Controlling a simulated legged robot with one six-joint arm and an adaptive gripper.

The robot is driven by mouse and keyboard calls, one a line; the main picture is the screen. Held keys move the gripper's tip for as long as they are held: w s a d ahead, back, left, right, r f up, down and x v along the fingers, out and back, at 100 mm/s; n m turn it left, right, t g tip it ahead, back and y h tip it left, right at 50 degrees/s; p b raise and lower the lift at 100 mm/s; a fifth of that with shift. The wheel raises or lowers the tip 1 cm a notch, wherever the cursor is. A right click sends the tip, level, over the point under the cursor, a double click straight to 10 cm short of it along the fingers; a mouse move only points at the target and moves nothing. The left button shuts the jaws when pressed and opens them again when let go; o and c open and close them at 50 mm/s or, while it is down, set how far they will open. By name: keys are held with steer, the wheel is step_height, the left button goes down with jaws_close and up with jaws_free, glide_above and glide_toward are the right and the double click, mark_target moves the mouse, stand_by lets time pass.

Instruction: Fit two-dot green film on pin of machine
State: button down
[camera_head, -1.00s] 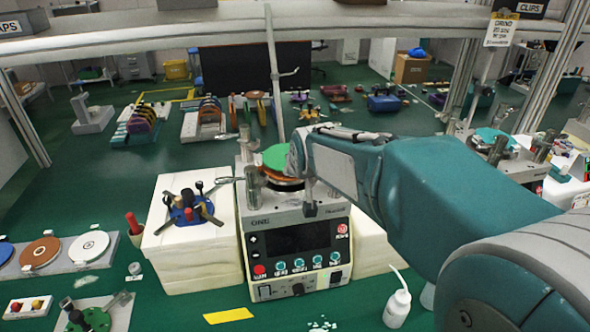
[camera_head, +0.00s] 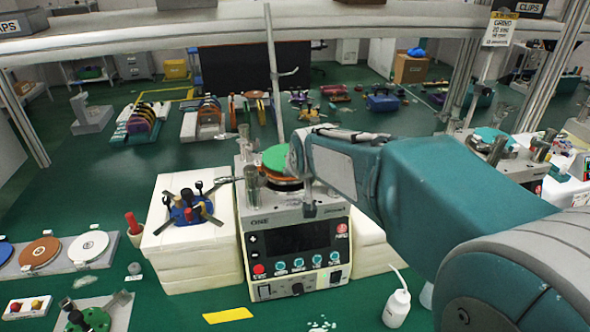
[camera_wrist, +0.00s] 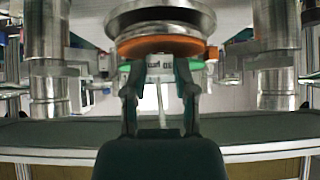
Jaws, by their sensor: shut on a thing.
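The green film (camera_head: 275,158) is a round green disc over the orange disc (camera_head: 277,175) on top of the machine (camera_head: 295,240). My gripper (camera_head: 298,160) reaches in from the right at the film's edge. In the wrist view, my gripper (camera_wrist: 160,82) is shut on a green edge (camera_wrist: 183,70) with a pale, marked strip between the fingers. The orange disc (camera_wrist: 160,46) lies close against the film there; I cannot tell whether they touch. The pin and the film's dots do not show, so I cannot tell whether the film is around the pin.
Metal posts (camera_head: 252,184) stand close around the machine's top. A blue holder with tools (camera_head: 187,208) sits on white blocks at left. Several discs lie on a grey strip (camera_head: 65,262) farther left. A white bottle (camera_head: 397,308) stands at front right. A shelf beam (camera_head: 200,38) crosses above.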

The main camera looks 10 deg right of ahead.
steer(key=shift+f, duration=0.85)
steer(key=shift+c, duration=1.7)
jaws_free()
steer(key=v, duration=1.2)
steer(key=shift+f, duration=0.1)
steer(key=s+d+f+g, duration=0.1)
steer(key=s+f, duration=0.3)
steer(key=s, duration=0.5)
steer(key=s+d+f+g, duration=0.1)
steer(key=s+f, duration=0.3)
steer(key=s, duration=0.6)
steer(key=shift+s+f+g, duration=0.2)
steer(key=shift+f+g, duration=0.1)
steer(key=shift+g, duration=0.3)
